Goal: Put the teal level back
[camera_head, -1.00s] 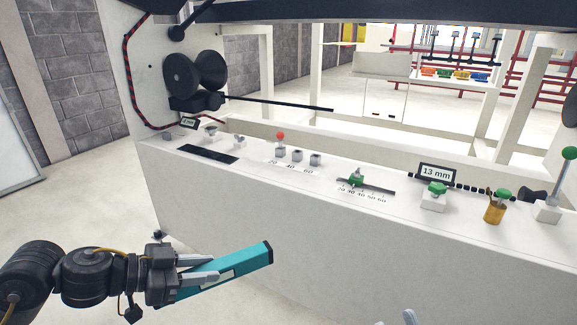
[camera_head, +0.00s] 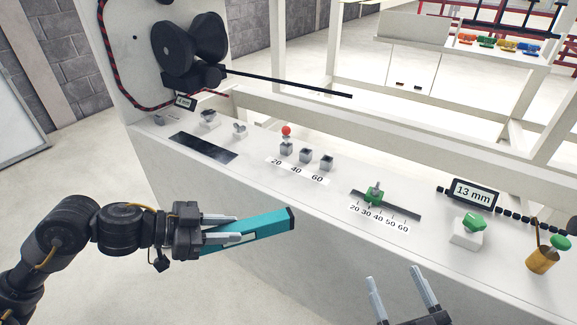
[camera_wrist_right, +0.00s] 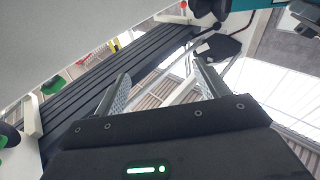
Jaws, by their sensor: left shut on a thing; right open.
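The teal level (camera_head: 268,225) is a long teal bar with a dark end cap. My left gripper (camera_head: 240,228) is shut on it and holds it tilted in the air in front of the white rack. A teal piece, likely the level (camera_wrist_right: 240,4), also shows at the top edge of the right wrist view. My right gripper (camera_head: 395,275) is open and empty in front of the rack, low in the head view. Its two spread fingers also show in the right wrist view (camera_wrist_right: 160,72).
The rack's sloping white top (camera_head: 330,200) carries a dark rectangular patch (camera_head: 203,148), a red-knobbed post (camera_head: 286,132), grey blocks, a green slider (camera_head: 374,194), a 13 mm display (camera_head: 473,193), a green knob (camera_head: 473,220) and a brass cup (camera_head: 542,260). A black rod (camera_head: 290,85) juts from the rollers.

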